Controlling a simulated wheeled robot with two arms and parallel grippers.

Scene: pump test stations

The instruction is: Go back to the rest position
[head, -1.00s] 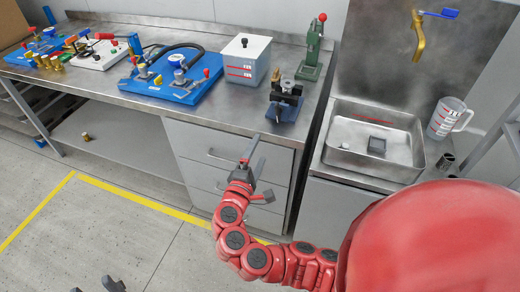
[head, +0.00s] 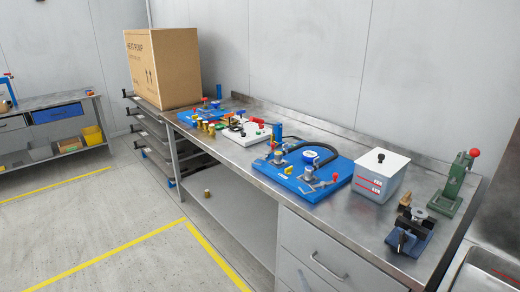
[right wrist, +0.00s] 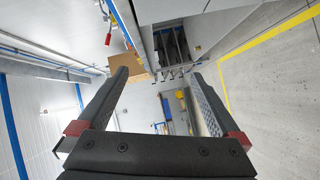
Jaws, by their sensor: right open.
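My right gripper (right wrist: 158,76) shows in the right wrist view. Its two dark fingers stand wide apart, with nothing between them. Neither gripper shows in the head view now, and my left gripper is in no current view. The steel workbench (head: 345,215) runs across the head view. On it are a blue pump board (head: 303,180), a white lidded tank (head: 380,176), a dark blue vise (head: 409,233) and a green press (head: 455,185).
A second bench (head: 50,102) is at the far left. The floor (head: 90,225) with yellow lines is clear. A sink (head: 488,272) is at lower right.

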